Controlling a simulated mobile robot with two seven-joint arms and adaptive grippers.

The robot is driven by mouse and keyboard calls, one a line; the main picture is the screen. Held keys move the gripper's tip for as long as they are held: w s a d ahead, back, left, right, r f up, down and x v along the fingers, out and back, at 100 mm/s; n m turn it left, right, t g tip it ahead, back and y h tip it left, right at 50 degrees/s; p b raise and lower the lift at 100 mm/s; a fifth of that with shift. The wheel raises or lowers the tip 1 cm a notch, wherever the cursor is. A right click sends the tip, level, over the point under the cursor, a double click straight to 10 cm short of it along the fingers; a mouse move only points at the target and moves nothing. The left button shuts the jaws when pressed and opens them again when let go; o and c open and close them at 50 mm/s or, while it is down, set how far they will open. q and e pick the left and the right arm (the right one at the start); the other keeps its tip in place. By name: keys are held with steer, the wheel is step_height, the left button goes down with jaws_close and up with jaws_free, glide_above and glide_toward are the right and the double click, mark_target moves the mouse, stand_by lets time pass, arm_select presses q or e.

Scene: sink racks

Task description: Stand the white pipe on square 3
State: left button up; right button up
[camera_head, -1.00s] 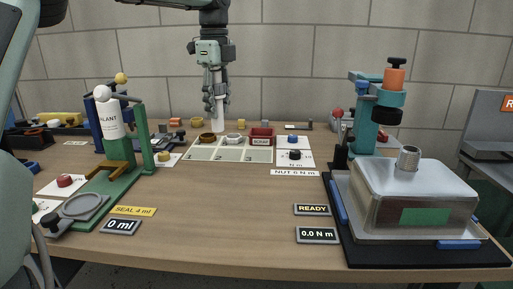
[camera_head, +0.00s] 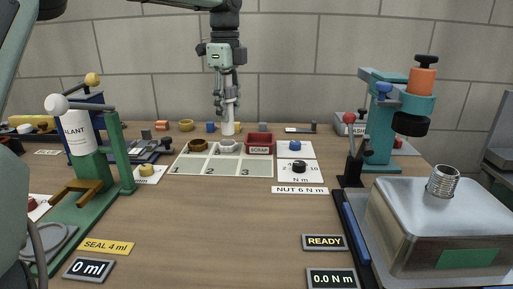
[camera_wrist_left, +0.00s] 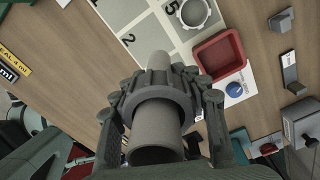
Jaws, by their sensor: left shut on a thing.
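In the left wrist view the left gripper (camera_wrist_left: 160,92) is shut around the pipe (camera_wrist_left: 158,118), whose near end faces the camera. I cannot tell whether its lower end touches the table. Square 3 (camera_head: 245,171) is the front right square of the mat and looks empty. My right gripper is not in view.
A brown ring (camera_head: 197,145) and a white ring (camera_head: 229,146) lie on the mat's back row. A red scrap bin (camera_head: 260,144) stands at its back right. A green sealant stand (camera_head: 110,160) is left, a teal press (camera_head: 383,140) and metal box (camera_head: 440,225) right.

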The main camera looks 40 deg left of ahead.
arm_select(q)
steer(key=d+f, duration=0.2)
steer(key=w+d+f+p, duration=0.1)
steer(key=d+f, duration=0.1)
steer(key=f, duration=0.1)
steer(key=w+d+f, duration=0.1)
steer(key=d+f, duration=0.2)
steer(key=shift+w+f, duration=0.15)
steer(key=shift+f, duration=0.1)
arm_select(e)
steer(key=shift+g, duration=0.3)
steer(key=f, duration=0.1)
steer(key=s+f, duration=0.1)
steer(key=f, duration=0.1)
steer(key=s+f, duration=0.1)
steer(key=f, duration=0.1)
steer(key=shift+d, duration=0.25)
arm_select(q)
steer(key=shift+f, duration=0.1)
steer(key=o, duration=1.2)
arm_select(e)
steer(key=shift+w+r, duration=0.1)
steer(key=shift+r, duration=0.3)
